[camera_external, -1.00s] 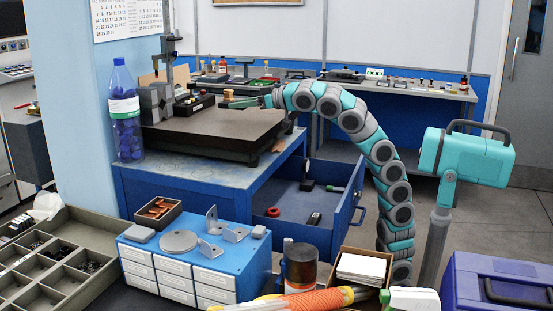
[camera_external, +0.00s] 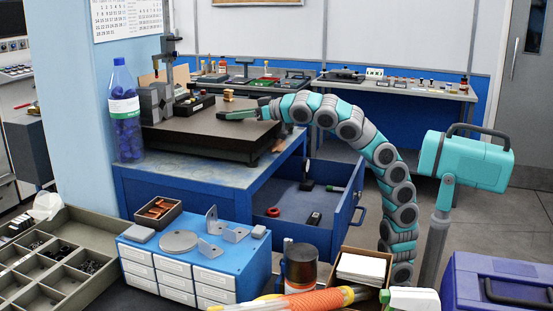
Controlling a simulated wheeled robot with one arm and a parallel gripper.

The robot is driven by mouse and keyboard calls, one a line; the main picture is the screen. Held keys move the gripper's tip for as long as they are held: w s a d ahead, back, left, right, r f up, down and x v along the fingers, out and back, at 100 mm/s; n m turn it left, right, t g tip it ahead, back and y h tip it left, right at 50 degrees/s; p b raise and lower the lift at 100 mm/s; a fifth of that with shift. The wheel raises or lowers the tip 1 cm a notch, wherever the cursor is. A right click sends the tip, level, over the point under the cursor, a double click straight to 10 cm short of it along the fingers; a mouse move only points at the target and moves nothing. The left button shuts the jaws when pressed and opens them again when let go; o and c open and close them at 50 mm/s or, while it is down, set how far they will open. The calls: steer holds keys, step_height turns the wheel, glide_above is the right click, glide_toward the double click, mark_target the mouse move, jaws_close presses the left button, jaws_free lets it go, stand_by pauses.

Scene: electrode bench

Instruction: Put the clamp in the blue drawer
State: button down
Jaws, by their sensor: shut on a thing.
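My gripper (camera_external: 257,109) is over the dark surface plate on the blue bench, at its back right part. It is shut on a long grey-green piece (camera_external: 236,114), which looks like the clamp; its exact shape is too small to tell. The piece lies nearly level, at or just above the plate; I cannot tell whether it touches. The blue drawer (camera_external: 347,209) below the bench top is pulled open to the right. It holds a red ring (camera_external: 273,212), a small black block (camera_external: 314,218) and dark items further back.
A brass piece (camera_external: 228,94) stands on the surface plate (camera_external: 195,132) beside my gripper. A height stand (camera_external: 167,75) and a blue bottle (camera_external: 124,115) are to the left. A blue drawer cabinet (camera_external: 258,262) stands in front. The drawer floor has free room.

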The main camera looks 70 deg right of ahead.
mark_target(273, 124)
steer(key=shift+f, duration=0.1)
steer(key=shift+f, duration=0.15)
steer(key=shift+c, duration=2.4)
jaws_free()
steer(key=shift+r, duration=0.25)
steer(key=shift+s, duration=0.25)
steer(key=s, duration=0.3)
steer(key=s+r, duration=0.1)
steer(key=s, duration=0.2)
steer(key=s+r, duration=0.1)
steer(key=s, duration=0.3)
steer(key=shift+s+r, duration=0.1)
steer(key=shift+o, duration=0.4)
steer(key=shift+s, duration=0.55)
